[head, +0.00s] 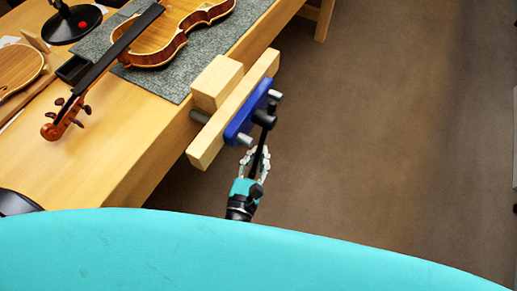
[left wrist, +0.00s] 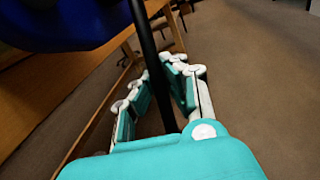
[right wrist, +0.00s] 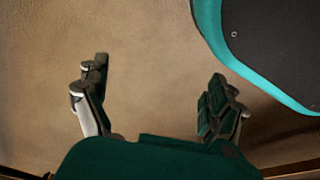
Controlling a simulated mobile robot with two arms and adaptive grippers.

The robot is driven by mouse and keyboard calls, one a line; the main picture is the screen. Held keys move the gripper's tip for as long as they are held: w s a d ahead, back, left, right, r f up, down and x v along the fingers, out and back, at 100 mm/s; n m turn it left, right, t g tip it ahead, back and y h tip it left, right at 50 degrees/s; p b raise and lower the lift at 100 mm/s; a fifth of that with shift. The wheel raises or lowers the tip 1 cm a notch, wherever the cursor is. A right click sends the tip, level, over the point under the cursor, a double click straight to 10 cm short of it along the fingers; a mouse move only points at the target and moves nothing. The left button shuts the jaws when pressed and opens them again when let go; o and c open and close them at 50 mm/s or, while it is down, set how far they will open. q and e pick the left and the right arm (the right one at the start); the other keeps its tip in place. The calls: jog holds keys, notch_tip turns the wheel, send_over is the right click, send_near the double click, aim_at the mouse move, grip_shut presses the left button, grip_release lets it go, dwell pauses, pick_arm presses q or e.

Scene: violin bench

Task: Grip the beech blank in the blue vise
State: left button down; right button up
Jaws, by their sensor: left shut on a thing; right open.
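The beech blank (head: 217,83) is a pale block standing upright at the bench's edge, against the inner side of the vise's long wooden jaw (head: 215,138). Whether it touches the bench edge is hard to tell. The blue vise (head: 245,114) has its blue plate on the jaw's outer face; a dark screw hub (head: 264,118) sticks out from it. My left gripper (head: 257,158) is shut on the vise's black handle bar, below the hub; the bar (left wrist: 147,60) also runs between the fingers in the left wrist view. My right gripper (right wrist: 158,78) is open and empty above the floor.
A violin (head: 165,45) lies on a grey mat (head: 178,84) on the bench (head: 110,130), its scroll toward me. A black lamp base (head: 72,24) and a violin plate (head: 18,68) are at the left. The floor right of the vise is clear.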

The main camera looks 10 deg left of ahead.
pick_arm(q)
jog(key=shift+s+d+r, duration=0.1)
jog(key=shift+r, duration=0.05)
pick_arm(e)
jog(key=shift+s+d+f, duration=0.15)
jog(key=shift+s+f, duration=1)
jog(key=shift+f, duration=0.15)
pick_arm(q)
jog(key=c, duration=1.3)
grip_release()
jog(key=shift+c, duration=0.2)
jog(key=shift+s, duration=0.1)
jog(key=s+r, duration=0.1)
jog(key=s, duration=1.1)
jog(key=shift+a, duration=0.45)
